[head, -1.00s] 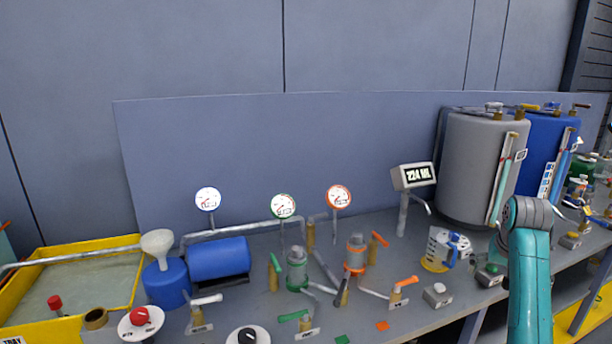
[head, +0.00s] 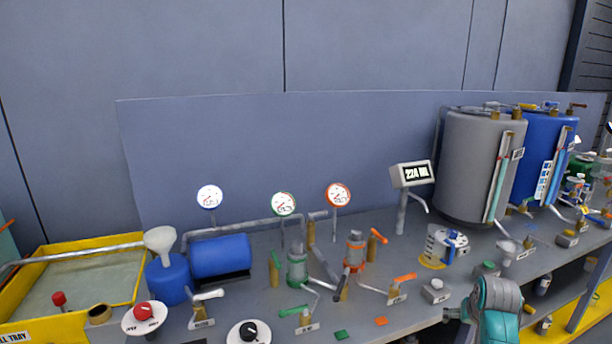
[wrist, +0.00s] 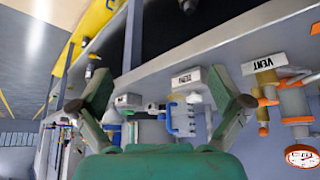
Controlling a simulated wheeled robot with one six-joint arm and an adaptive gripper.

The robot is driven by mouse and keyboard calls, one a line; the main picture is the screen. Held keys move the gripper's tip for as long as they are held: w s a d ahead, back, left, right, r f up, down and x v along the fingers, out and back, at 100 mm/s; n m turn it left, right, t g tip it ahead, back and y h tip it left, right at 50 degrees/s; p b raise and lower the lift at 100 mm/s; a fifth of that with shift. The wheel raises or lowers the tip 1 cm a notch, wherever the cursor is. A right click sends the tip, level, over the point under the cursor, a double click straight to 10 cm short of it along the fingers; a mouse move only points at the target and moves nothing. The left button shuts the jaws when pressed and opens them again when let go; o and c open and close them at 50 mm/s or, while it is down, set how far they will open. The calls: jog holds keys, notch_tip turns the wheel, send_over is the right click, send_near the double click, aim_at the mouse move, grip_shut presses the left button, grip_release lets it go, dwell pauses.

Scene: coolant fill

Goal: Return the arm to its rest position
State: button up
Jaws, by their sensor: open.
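My gripper (wrist: 170,100) shows in the wrist view with its two fingers spread apart and nothing between them. In the head view only my teal arm shows at the lower right, low in front of the bench edge; the gripper itself cannot be made out there. Beyond the fingers in the wrist view is a clear jug with a blue handle (wrist: 182,115), apart from them. The same jug (head: 444,246) stands on the bench in the head view.
The grey bench (head: 375,300) carries several valves, gauges and a display reading 224 ML (head: 414,174). A grey tank (head: 478,165) and a blue tank (head: 540,150) stand at the back right. A yellow-rimmed tray (head: 90,243) is at the left. A shelf lies below the bench.

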jog(key=s+a+f+n+t, duration=0.1)
jog(key=s+a+f+t, duration=0.1)
jog(key=s+a+f, duration=0.6)
jog(key=s+a+f+n+t, duration=0.1)
jog(key=s+a+f, duration=0.4)
jog(key=s+f, duration=0.55)
jog(key=s+a+r+t, duration=0.1)
jog(key=s+a, duration=0.2)
jog(key=s, duration=0.6)
jog(key=s+a+r+n+t+y, duration=0.1)
jog(key=s+a+t, duration=0.15)
jog(key=s, duration=0.55)
jog(key=s+a+r+t, duration=0.1)
jog(key=s+a, duration=0.2)
jog(key=s, duration=0.6)
jog(key=s+a+r+n+t+y, duration=0.1)
jog(key=s+a+r, duration=0.1)
jog(key=s+r, duration=1)
notch_tip(320, 180, up, 2)
jog(key=shift+s+r+t, duration=0.15)
jog(key=shift+r+t, duration=0.05)
jog(key=shift+t, duration=0.15)
